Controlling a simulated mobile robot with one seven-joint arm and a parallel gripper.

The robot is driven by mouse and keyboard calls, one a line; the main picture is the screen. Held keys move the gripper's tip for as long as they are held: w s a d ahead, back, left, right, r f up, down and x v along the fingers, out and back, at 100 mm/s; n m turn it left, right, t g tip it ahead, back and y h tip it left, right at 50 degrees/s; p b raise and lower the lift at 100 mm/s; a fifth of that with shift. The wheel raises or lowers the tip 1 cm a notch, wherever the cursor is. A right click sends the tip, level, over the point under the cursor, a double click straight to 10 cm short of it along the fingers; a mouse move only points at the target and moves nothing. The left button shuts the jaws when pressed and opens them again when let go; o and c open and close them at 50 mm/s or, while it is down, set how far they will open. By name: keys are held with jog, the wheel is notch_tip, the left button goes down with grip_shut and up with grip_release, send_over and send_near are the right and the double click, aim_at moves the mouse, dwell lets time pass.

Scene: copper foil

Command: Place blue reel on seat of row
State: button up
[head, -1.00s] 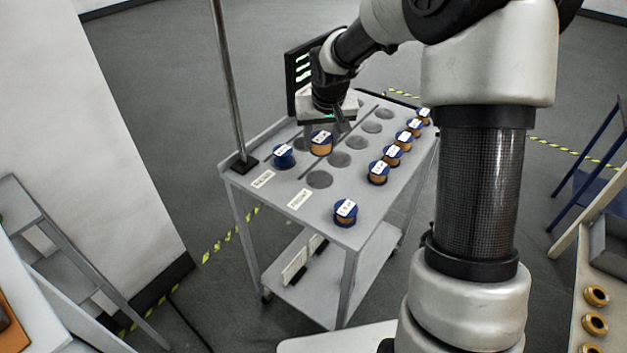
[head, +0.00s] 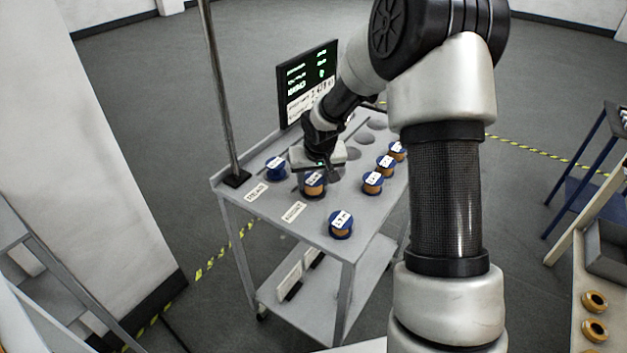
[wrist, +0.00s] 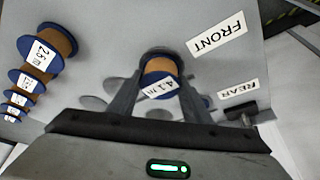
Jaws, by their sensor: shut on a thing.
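My gripper (head: 316,172) is shut on a blue reel (head: 314,186) with orange-brown winding and a white label. In the wrist view the reel (wrist: 160,72) sits between the two fingers and its label seems to read 4.1 m. It is at the near end of the front row, by the FRONT label (head: 294,212). A dark round seat (wrist: 152,53) shows at its edge; whether the reel touches it I cannot tell. Another blue reel (head: 276,168) stands at the near end of the rear row, by the REAR label (head: 256,191).
The grey cart (head: 330,250) also carries a reel (head: 341,226) near its front corner and several reels (head: 373,184) along the right. Empty dark seats (head: 377,124) show farther back. A pole (head: 222,100) and a screen (head: 308,82) stand along the left and back.

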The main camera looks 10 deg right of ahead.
jog(key=shift+f, duration=0.15)
jog(key=o, duration=1.1)
